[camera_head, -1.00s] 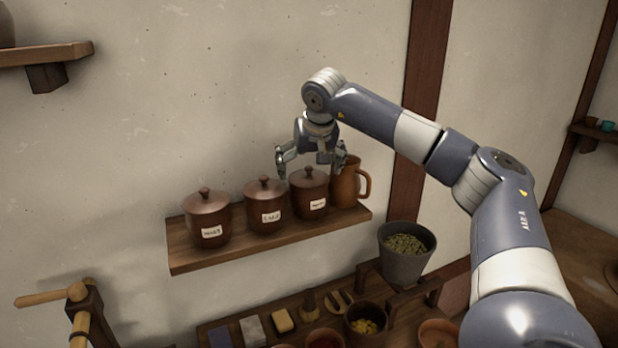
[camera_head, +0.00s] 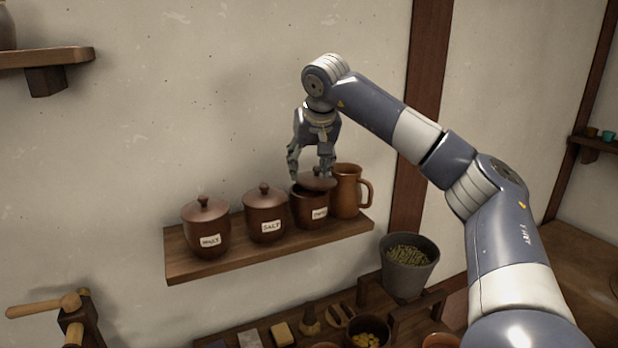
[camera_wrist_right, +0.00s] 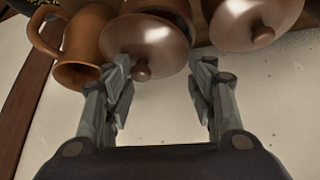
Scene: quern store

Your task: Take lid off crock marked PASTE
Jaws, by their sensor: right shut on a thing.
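Three lidded brown crocks stand on a wall shelf (camera_head: 270,244). The rightmost crock (camera_head: 311,210) has a label too small to read surely. Its lid (camera_head: 318,181) is raised and slightly tilted, with a dark gap showing above the crock's rim. My right gripper (camera_head: 310,173) is shut on the lid, just above the crock. In the right wrist view the lid (camera_wrist_right: 150,38) and its knob lie by the fingertips of my right gripper (camera_wrist_right: 162,68), though the fingers look spread there. My left gripper is out of view.
The crock marked SALT (camera_head: 265,219) stands close left, with another labelled crock (camera_head: 207,232) beyond. A brown jug (camera_head: 346,191) stands close right. Below are a grey bucket of green stuff (camera_head: 408,270) and a bench with small items. The wall above is clear.

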